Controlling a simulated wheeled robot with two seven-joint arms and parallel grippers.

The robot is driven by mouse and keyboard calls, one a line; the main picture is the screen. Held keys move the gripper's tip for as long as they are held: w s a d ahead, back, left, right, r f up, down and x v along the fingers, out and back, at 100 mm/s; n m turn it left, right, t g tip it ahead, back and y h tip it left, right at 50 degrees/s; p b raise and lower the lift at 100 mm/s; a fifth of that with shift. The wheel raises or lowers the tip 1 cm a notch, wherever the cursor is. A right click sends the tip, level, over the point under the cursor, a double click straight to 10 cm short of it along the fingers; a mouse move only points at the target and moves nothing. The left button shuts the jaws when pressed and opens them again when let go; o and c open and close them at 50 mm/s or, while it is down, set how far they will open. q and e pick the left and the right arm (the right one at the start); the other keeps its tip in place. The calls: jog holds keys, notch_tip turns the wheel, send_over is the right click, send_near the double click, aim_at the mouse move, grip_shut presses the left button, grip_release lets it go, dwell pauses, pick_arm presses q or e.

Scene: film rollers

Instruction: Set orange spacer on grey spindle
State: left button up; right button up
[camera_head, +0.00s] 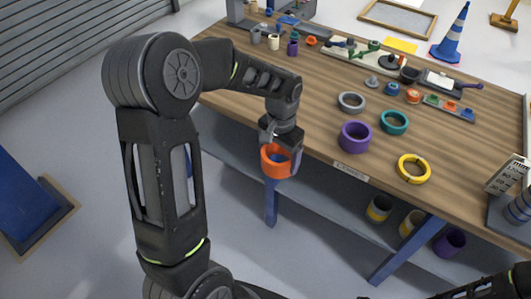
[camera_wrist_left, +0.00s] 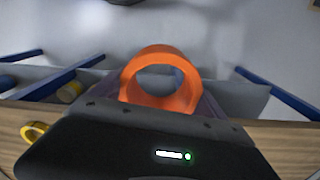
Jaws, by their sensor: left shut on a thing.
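The orange spacer (camera_head: 274,171) is a thick ring held in my left gripper (camera_head: 278,158), in front of the workbench's near edge and clear of the tabletop. In the left wrist view the spacer (camera_wrist_left: 160,101) sits between the two fingers (camera_wrist_left: 160,92), its opening empty.
On the wooden bench (camera_head: 300,95) lie a grey ring (camera_head: 351,102), a purple ring (camera_head: 355,137), a teal ring (camera_head: 394,122) and a yellow ring (camera_head: 413,168). Trays with small parts (camera_head: 447,107) line the back. A blue-white cone (camera_head: 451,35) stands beyond.

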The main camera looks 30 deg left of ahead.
pick_arm(q)
jog(key=w+d+f+n, duration=0.1)
jog(key=d+f, duration=0.8)
jog(key=f, duration=0.1)
jog(key=shift+w+d, duration=0.3)
jog(key=shift+f, duration=0.1)
